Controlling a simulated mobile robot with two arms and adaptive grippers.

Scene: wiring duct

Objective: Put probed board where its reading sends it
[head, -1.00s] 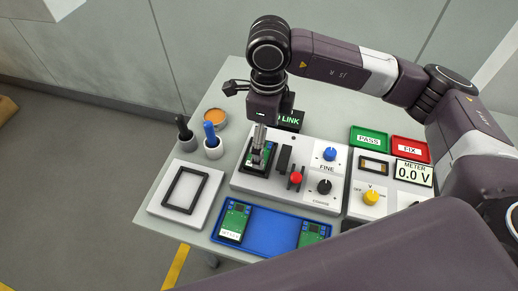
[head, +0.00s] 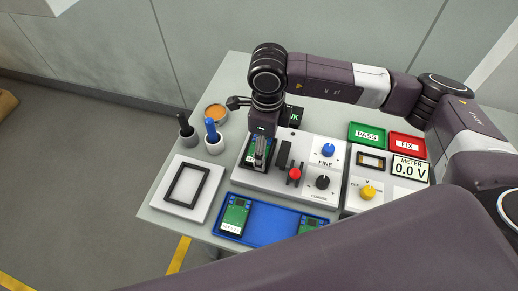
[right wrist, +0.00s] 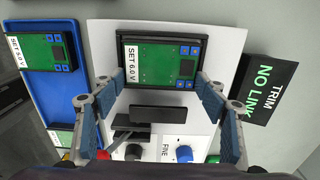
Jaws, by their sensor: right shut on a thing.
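A green board labelled SET 6.0 V (right wrist: 160,62) sits in a black-edged seat on the white trim fixture; it shows in the head view (head: 250,158) partly behind my gripper. My right gripper (head: 259,160) points down over it. In the right wrist view its fingers (right wrist: 160,88) are at the board's two sides, shut on it. I cannot tell whether the board is lifted. The green PASS tray (head: 367,134) and red FIX tray (head: 407,145) look empty. The meter (head: 410,168) reads 0.0 V. The trim display (right wrist: 259,90) reads NO LINK. My left gripper is out of view.
A blue tray (head: 268,228) at the front holds two other boards, one at each end. Knobs and a red-topped lever (head: 294,175) are right of the seat.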

